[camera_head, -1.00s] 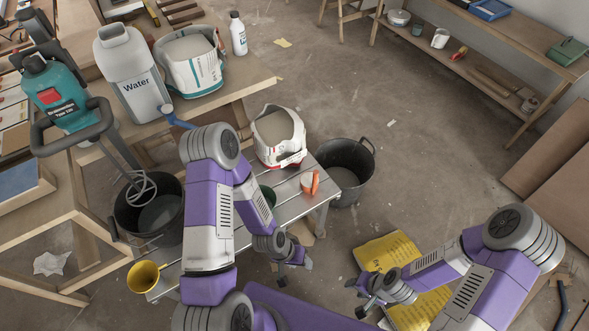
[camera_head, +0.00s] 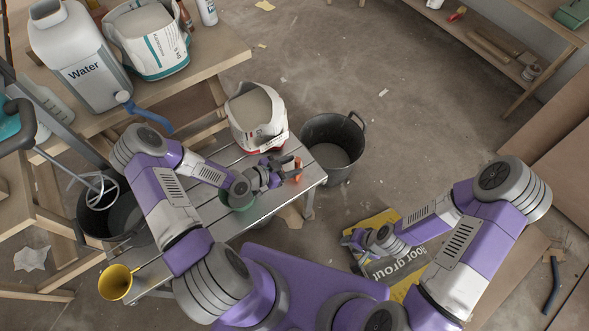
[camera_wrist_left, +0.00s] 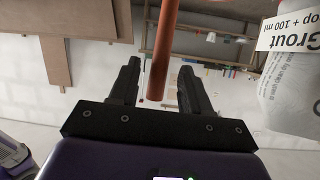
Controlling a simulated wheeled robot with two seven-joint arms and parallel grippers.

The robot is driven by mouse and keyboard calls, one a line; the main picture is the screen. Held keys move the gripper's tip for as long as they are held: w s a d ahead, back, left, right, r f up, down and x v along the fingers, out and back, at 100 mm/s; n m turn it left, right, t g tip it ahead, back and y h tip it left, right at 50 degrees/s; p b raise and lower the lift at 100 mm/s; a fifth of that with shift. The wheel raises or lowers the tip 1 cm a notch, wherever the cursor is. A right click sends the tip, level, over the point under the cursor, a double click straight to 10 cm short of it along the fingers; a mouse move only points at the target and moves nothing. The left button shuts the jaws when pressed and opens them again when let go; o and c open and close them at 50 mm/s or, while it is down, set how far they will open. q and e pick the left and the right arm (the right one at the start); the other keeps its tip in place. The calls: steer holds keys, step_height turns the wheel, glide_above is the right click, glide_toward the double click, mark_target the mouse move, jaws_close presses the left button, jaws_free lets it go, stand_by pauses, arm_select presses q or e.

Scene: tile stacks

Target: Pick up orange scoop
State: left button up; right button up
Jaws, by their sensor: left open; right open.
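The orange scoop (camera_head: 298,170) is at the far right end of the slatted bench, mostly hidden behind my left gripper. In the left wrist view its orange handle (camera_wrist_left: 162,50) comes down from the top edge, and its end lies between the two black fingers. My left gripper (camera_head: 286,170) is open around the handle, with gaps showing on both sides. The scoop's bowl is hidden. My right gripper (camera_head: 350,243) is open and empty, low over the yellow floor grout bag (camera_head: 410,262).
The white grout bag (camera_head: 250,112) stands close behind my left gripper and shows at right in the left wrist view (camera_wrist_left: 290,95). A black bucket (camera_head: 334,150) stands on the floor beyond the bench (camera_head: 246,222). A yellow funnel-like cup (camera_head: 116,283) is near the left end.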

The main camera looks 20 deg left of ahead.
arm_select(q)
steer(key=b+x, duration=0.1)
steer(key=x, duration=0.3)
steer(key=shift+w+d+f, duration=0.1)
steer(key=shift+w+d, duration=0.05)
steer(key=shift+c, duration=0.3)
jaws_close()
stand_by(1.0)
